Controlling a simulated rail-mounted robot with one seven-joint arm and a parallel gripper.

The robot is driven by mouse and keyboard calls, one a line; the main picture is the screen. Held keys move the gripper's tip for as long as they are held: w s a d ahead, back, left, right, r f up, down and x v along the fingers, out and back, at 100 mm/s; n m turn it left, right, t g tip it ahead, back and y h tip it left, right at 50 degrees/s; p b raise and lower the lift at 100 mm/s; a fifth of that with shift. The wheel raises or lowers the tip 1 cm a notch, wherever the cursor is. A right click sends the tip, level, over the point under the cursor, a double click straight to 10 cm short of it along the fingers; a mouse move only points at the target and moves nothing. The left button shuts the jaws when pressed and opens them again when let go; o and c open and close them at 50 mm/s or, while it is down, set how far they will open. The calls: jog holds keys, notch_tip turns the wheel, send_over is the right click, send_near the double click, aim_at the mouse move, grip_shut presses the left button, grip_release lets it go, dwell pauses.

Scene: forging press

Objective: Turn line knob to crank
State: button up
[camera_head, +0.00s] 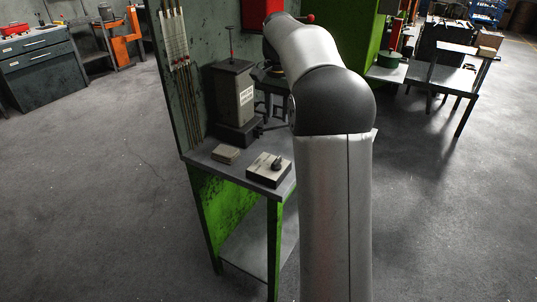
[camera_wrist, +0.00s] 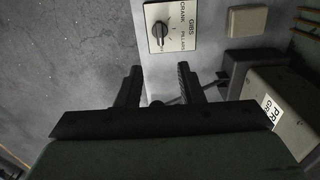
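The line knob (camera_wrist: 159,31) is a black knob on a pale label plate (camera_wrist: 191,12) in the wrist view. The plate reads CRANK, GIBS and PILLARS. The knob's exact setting is too small to be sure of. In the head view the knob (camera_head: 277,162) stands on a small box with a light top (camera_head: 262,172) at the bench's front. My gripper (camera_wrist: 159,69) is open and empty, with its two black fingers apart. The knob appears just beyond the fingertips, not between them. In the head view my arm hides the gripper.
A grey box-shaped unit (camera_head: 232,95) with a label stands behind on the green-legged bench (camera_head: 205,150). A small beige block (camera_head: 226,154) lies beside the knob box; the wrist view shows it too (camera_wrist: 247,21). Long rods (camera_head: 186,100) hang on the panel at left.

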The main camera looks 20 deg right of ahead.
aim_at(276, 160)
notch_tip(276, 160, down, 16)
jog(key=shift+f+b, duration=0.1)
jog(key=shift+b, duration=0.25)
grip_shut()
